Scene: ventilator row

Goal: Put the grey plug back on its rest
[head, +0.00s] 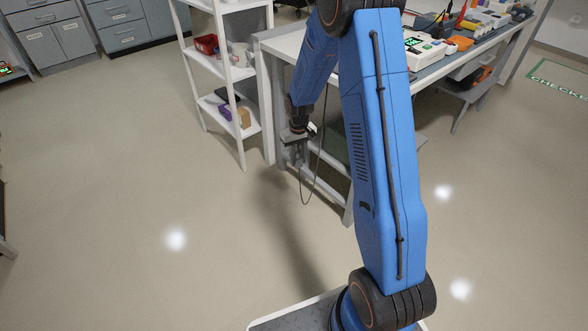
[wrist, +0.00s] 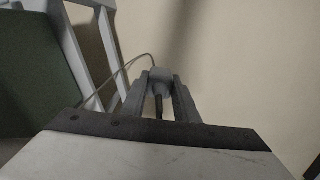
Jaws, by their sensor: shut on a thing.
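My gripper (head: 297,156) hangs low beside the left end of the workbench, pointing down over the floor. In the wrist view its two fingers are shut on the grey plug (wrist: 160,74), whose rounded grey body shows between the fingertips. A thin grey cable (wrist: 118,72) runs from the plug to the left. In the head view the cable (head: 308,203) hangs in a loop below the gripper and rises again on its right. The plug is too small to make out in the head view. I cannot pick out its rest in either view.
The workbench (head: 285,42) carries a white device with a green screen (head: 416,40) and several other items. A white shelf rack (head: 198,62) with boxes stands just left of the gripper. Grey cabinets (head: 52,42) stand at the back left. The floor at left is clear.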

